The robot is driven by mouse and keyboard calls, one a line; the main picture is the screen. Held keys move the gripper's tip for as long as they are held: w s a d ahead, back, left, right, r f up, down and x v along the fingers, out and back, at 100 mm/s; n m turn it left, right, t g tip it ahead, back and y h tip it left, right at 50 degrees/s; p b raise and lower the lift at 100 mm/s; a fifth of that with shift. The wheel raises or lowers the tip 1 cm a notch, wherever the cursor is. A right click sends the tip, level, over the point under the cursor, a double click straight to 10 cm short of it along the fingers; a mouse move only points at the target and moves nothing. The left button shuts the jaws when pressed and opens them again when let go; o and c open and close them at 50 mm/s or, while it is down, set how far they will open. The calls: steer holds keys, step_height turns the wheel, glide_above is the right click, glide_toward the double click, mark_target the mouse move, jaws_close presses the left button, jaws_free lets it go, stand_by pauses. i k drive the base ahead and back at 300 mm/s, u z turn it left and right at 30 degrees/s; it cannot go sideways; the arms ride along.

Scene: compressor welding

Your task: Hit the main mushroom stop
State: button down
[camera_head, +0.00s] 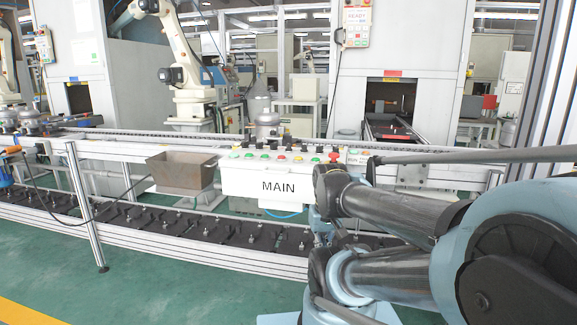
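The white control box marked MAIN (255,178) stands in front of the conveyor near the middle of the head view. Its sloped top carries a row of small coloured buttons and dark knobs. A larger red mushroom button (333,156) stands up at the right end of the top, and its upper part is visible. My arm reaches in from the right, and a dark joint of it is just below and in front of that button. I cannot make out my gripper in this view, so its fingers and their distance from the button are not shown.
A brown metal bin (183,174) sits left of the box. The conveyor rail (110,146) runs behind. A low rack of black fixtures (150,222) runs along the floor. A white robot arm (192,75) stands behind the conveyor. Green floor at front left is clear.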

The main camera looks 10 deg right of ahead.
mark_target(333, 155)
steer(key=k, duration=1.35)
steer(key=z, duration=0.4)
steer(key=i, duration=0.95)
steer(key=z, duration=0.2)
